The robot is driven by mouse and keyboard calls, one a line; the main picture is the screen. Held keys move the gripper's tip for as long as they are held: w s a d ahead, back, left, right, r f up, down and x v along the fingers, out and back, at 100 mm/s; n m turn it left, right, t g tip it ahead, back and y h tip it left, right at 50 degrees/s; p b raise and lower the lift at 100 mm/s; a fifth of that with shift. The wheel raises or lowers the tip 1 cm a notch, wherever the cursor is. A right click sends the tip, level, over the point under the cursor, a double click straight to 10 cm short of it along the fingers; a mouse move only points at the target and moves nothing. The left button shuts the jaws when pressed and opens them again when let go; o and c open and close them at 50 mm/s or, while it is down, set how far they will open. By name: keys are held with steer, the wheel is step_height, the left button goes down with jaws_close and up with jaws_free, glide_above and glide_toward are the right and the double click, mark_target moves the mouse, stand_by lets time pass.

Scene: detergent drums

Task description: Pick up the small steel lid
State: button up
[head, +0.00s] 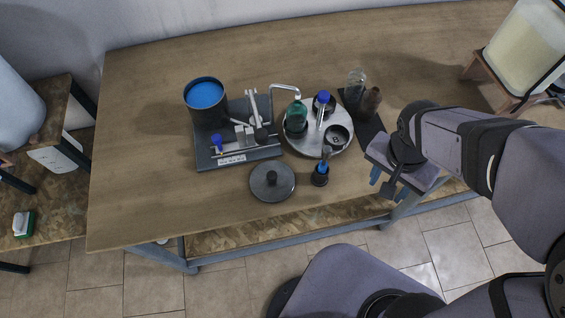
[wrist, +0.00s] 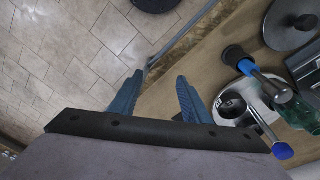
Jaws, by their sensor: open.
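The steel lid (head: 262,190) is a round grey disc with a dark knob at its centre. It lies flat on the wooden table (head: 180,215) near the front edge, in front of the dark board. In the wrist view the lid (wrist: 281,28) shows at the upper right, partly cut off by the frame. My gripper (head: 386,186) is to the right of the lid, by the table's front edge, with nothing between its blue fingers. In the wrist view the fingers (wrist: 156,95) stand apart over the table edge.
A blue-topped tool in a black holder (head: 320,180) stands just right of the lid. Behind it is a round tray (head: 309,146) with bottles and cups. A dark board (head: 208,160) carries clamps and a drum of blue liquid (head: 205,95). The table's left part is clear.

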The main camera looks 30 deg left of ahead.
steer(key=a+r+t+p, duration=0.1)
steer(key=a+r+p, duration=0.6)
steer(key=a+r, duration=0.15)
steer(key=t+b, duration=0.2)
steer(key=b, duration=0.4)
glide_toward(272, 175)
steer(key=f, duration=0.1)
steer(key=f+p, duration=0.1)
steer(key=f, duration=0.1)
steer(key=shift+w+d+n, duration=0.1)
steer(key=shift+w+n, duration=0.2)
steer(key=shift+w, duration=0.05)
steer(key=shift+w+d+f+p, duration=0.15)
steer(key=shift+w+f+p, duration=0.15)
steer(key=shift+p, duration=0.3)
steer(key=shift+p+x, duration=0.95)
steer(key=shift+x, duration=1.2)
jaws_close()
